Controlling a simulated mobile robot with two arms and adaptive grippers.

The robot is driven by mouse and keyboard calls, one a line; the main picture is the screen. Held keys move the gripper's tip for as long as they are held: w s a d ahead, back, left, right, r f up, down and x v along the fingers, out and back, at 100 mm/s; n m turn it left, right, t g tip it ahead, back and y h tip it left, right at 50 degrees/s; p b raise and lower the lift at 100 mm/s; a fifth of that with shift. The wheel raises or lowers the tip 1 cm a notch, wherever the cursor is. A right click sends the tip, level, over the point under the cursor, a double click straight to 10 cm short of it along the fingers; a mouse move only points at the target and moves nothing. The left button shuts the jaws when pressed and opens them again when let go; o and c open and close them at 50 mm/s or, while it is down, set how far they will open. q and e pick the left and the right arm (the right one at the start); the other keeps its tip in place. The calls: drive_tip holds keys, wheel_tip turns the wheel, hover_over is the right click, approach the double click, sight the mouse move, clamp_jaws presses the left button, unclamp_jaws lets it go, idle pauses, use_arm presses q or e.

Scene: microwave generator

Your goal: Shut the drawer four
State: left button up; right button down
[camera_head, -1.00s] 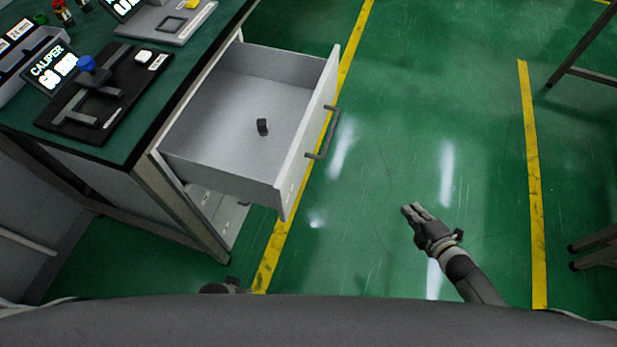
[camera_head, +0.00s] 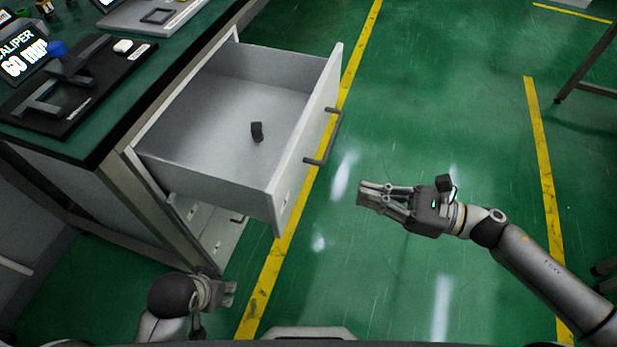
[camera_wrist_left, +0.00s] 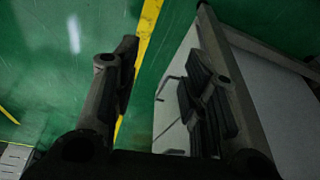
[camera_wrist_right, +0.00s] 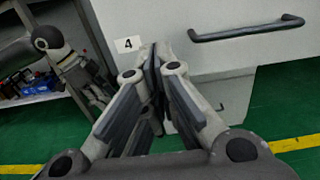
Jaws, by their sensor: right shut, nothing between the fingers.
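Drawer four (camera_head: 225,125) is pulled well out of the bench cabinet in the head view. Its white front (camera_head: 308,140) faces right and carries a grey bar handle (camera_head: 334,137). The right wrist view shows that front (camera_wrist_right: 185,22) with a "4" label (camera_wrist_right: 128,44) and the handle (camera_wrist_right: 245,30). My right gripper (camera_head: 362,193) is shut and empty, to the right of the drawer front and apart from it. My left gripper (camera_head: 231,293) is open and empty, low beside the cabinet; its spread fingers show in the left wrist view (camera_wrist_left: 158,85).
A small dark block (camera_head: 257,131) lies inside the drawer. The bench top (camera_head: 98,128) holds a caliper stand (camera_head: 75,85) and display (camera_head: 22,62). Another drawer (camera_head: 215,230) sits below.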

sight(295, 175)
drive_tip(key=p+x, duration=0.1)
drive_tip(key=x, duration=1)
use_arm(q)
drive_tip(key=shift+s+x, duration=0.25)
drive_tip(key=shift+x, duration=0.75)
drive_tip(key=shift+s+x, duration=0.2)
drive_tip(key=shift+x, duration=0.8)
use_arm(e)
drive_tip(key=shift+x, duration=0.75)
use_arm(q)
drive_tip(key=shift+f, duration=0.15)
use_arm(e)
drive_tip(key=shift+a, duration=0.1)
